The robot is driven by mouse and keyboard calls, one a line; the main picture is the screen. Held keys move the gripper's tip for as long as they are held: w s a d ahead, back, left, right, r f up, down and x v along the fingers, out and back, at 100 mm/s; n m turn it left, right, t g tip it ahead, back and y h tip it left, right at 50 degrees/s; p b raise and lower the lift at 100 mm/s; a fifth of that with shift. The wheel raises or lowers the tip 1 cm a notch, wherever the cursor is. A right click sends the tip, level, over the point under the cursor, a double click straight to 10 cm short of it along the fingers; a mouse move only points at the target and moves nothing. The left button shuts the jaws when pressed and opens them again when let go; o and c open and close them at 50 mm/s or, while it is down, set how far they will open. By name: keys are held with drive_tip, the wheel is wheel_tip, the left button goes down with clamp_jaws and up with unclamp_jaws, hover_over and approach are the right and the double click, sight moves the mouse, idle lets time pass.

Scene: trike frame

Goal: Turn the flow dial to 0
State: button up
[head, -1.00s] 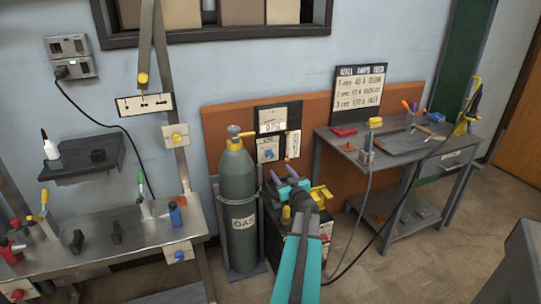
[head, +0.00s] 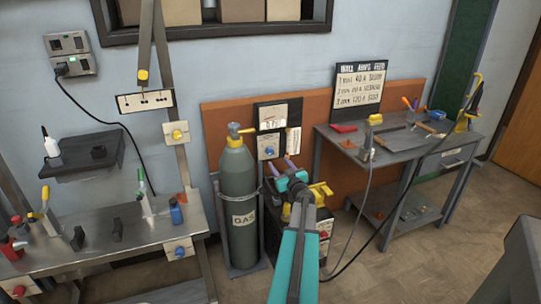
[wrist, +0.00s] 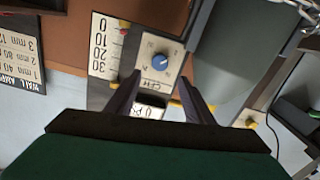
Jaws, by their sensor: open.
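The flow dial is a blue knob on a white plate marked CFH; it shows in the head view (head: 269,152) and in the wrist view (wrist: 160,63). A light pointer line on the knob is visible, but its exact number is too small to read. My gripper (head: 291,163) is open and empty, just right of and below the dial in the head view. In the wrist view its dark fingers (wrist: 158,82) point toward the plate, with the knob beyond and between the tips, apart from them.
A grey gas cylinder (head: 238,190) with a yellow valve stands close left of the dial. A scale strip (wrist: 102,45) with numbers 0 to 30 and a PSI display (wrist: 150,110) sit beside the dial. A welder box with yellow handles (head: 320,192) is below. A grey workbench (head: 400,150) stands right.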

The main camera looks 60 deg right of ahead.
sight(271, 152)
drive_tip(key=shift+x, duration=5.2)
drive_tip(key=c, duration=1)
